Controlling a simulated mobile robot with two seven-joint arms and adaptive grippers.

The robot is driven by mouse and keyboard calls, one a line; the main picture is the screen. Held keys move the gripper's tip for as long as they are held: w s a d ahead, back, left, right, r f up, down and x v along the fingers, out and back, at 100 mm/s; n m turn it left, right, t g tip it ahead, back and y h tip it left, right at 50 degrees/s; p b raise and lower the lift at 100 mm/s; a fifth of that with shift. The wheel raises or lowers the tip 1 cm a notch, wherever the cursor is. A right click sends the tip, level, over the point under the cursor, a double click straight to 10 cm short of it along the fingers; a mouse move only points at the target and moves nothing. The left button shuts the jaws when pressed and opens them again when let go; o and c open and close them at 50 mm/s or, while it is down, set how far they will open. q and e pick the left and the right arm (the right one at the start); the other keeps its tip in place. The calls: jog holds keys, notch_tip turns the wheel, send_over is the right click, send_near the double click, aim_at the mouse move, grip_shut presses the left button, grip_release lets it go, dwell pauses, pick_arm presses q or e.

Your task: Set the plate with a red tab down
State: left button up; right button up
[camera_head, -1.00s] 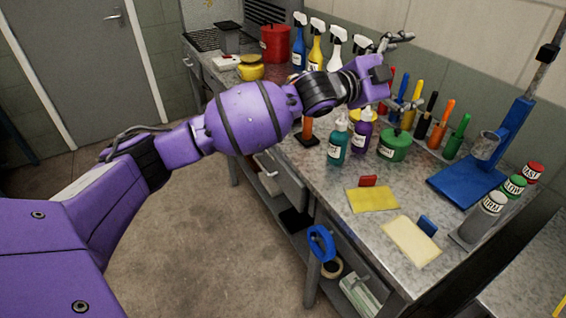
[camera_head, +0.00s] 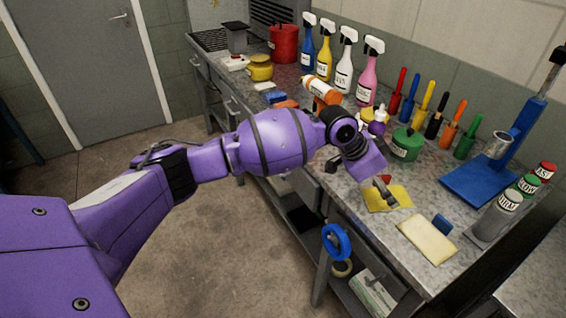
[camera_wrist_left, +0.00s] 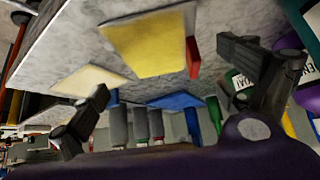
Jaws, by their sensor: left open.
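The plate with a red tab is a yellow sheet (camera_head: 398,192) lying flat on the metal bench. Its red tab (camera_head: 386,179) is partly hidden behind my left gripper (camera_head: 385,195), whose fingers show over the plate. In the left wrist view the yellow plate (camera_wrist_left: 150,42) and the upright red tab (camera_wrist_left: 193,58) show beyond the fingers. My left gripper (camera_wrist_left: 163,70) is open there, with nothing between its fingers. My right gripper is not in view.
A cream plate (camera_head: 427,239) with a blue tab (camera_head: 442,222) lies close by, toward the bench's front corner. A green tin (camera_head: 406,145), a blue stand (camera_head: 478,182) and labelled canisters (camera_head: 495,215) stand around. Spray bottles and coloured-handled tools line the wall.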

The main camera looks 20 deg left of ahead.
pick_arm(q)
jog(key=shift+x, duration=0.95)
jog(key=shift+w+r, duration=0.1)
